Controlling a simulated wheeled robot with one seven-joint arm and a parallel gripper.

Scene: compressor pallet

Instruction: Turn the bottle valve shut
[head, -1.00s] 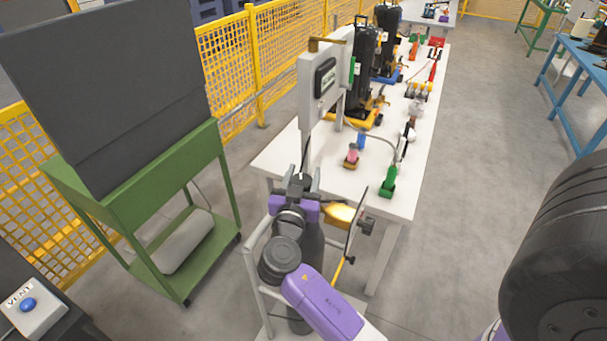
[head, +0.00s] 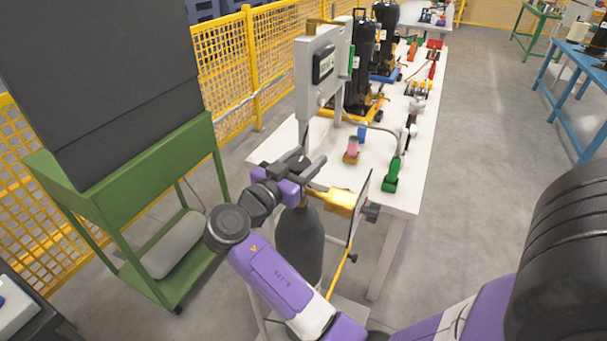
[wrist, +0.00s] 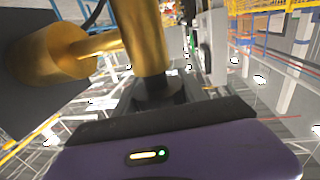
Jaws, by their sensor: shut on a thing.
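A dark grey gas bottle (head: 300,245) stands upright on a pale cart at the near end of the white bench. The brass bottle valve (head: 336,198) is at its top, with a brass part reaching right to a thin upright plate. My gripper (head: 312,170) is at the bottle's top, its dark fingers shut on the valve's top part. The grip itself is mostly hidden by my wrist. In the wrist view the brass valve body (wrist: 142,38) fills the top centre, right in front of the dark fingers (wrist: 160,92).
A grey control box (head: 318,70) stands on a post behind the bottle. The white bench (head: 340,178) carries pumps, a green part (head: 391,175) and small fittings. A green cart (head: 120,190) with a dark panel stands left. Open floor lies to the right.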

